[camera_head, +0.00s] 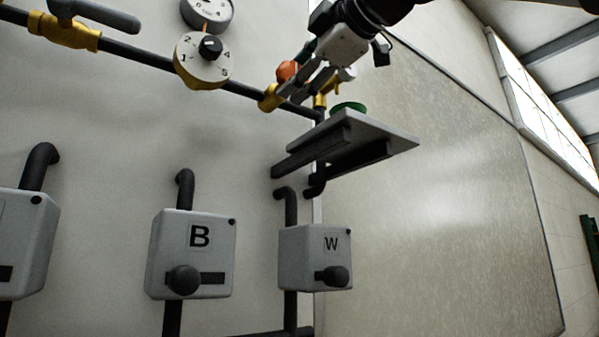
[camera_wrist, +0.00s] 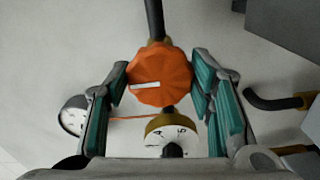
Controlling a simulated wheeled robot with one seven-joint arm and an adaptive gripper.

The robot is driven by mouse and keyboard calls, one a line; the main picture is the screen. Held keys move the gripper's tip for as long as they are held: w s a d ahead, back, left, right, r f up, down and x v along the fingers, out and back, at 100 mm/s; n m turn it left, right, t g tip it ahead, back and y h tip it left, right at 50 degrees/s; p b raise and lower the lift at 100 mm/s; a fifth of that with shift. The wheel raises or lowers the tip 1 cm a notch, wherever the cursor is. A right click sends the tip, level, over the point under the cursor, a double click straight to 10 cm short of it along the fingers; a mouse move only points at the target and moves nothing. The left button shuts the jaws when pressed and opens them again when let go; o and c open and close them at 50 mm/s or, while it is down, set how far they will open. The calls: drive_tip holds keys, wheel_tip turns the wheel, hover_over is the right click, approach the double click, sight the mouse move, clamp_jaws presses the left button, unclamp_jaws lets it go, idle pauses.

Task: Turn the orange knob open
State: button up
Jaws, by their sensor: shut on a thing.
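The orange knob (camera_wrist: 160,76) is a round, ribbed disc with a white pointer bar, centred in the wrist view. The bar lies nearly level and points left. My gripper (camera_wrist: 160,84) has its two teal-padded fingers on either side of the knob, shut on its rim. In the head view the knob (camera_head: 287,71) shows only in part, behind my gripper (camera_head: 287,92) at the upper right of the pipe. The gripper hides much of the knob there.
A dial with numbers (camera_head: 203,60) sits left of the knob on the dark pipe. A grey shelf (camera_head: 375,130) with a green object (camera_head: 348,107) juts out just below my gripper. Box B (camera_head: 218,255) and box W (camera_head: 300,262) hang lower on the wall.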

drive_tip(key=shift+f, duration=0.15)
drive_tip(key=o, duration=1.2)
drive_tip(key=shift+c, duration=0.2)
drive_tip(key=v, duration=1.2)
